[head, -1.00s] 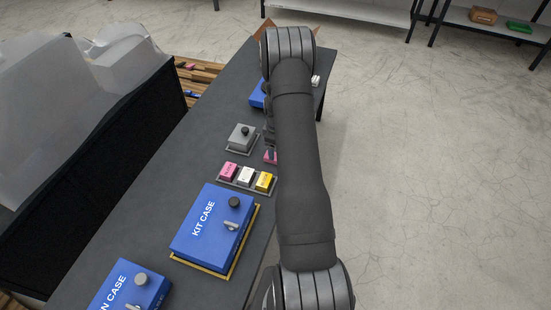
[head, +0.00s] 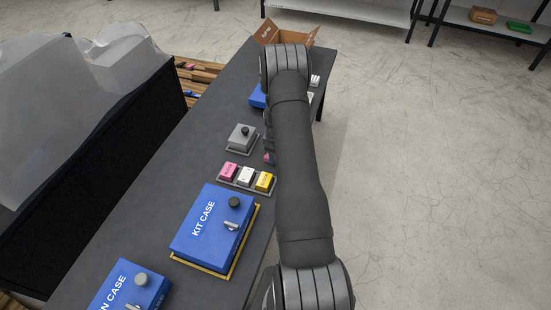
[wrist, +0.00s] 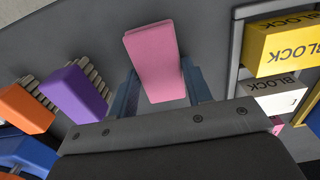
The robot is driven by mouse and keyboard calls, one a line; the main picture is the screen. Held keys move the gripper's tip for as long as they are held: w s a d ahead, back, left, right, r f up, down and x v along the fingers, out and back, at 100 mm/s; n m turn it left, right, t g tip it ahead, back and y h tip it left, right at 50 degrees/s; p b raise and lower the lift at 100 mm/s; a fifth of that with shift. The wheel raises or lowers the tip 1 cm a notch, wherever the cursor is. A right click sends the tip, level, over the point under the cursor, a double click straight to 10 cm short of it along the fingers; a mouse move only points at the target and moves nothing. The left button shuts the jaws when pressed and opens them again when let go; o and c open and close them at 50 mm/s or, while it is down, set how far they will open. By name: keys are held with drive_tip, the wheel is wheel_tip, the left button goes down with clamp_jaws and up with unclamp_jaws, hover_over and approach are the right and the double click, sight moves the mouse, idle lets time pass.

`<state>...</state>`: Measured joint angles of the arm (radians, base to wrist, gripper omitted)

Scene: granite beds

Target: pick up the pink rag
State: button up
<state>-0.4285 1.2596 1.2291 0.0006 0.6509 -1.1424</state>
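The pink rag (wrist: 153,58) is a smooth pink slab in the upper middle of the wrist view. Its near end lies between the two fingers of my gripper (wrist: 162,92). The fingers stand apart, with a narrow gap showing at the left finger; the right one is very close to the rag's edge. I cannot tell whether either touches it. In the head view only a small pink patch (head: 267,157) shows beside my arm, which hides the rest.
A tray holds pink, white (head: 246,176) and yellow (head: 265,182) blocks. A grey box with a knob (head: 242,136) and the blue kit case (head: 208,226) are nearby. Purple (wrist: 75,92) and orange (wrist: 25,107) pieces lie left in the wrist view. An open cardboard box (head: 291,34) stands at the far end.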

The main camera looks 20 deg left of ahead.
drive_tip(key=c, duration=0.3)
drive_tip(key=shift+r, duration=0.15)
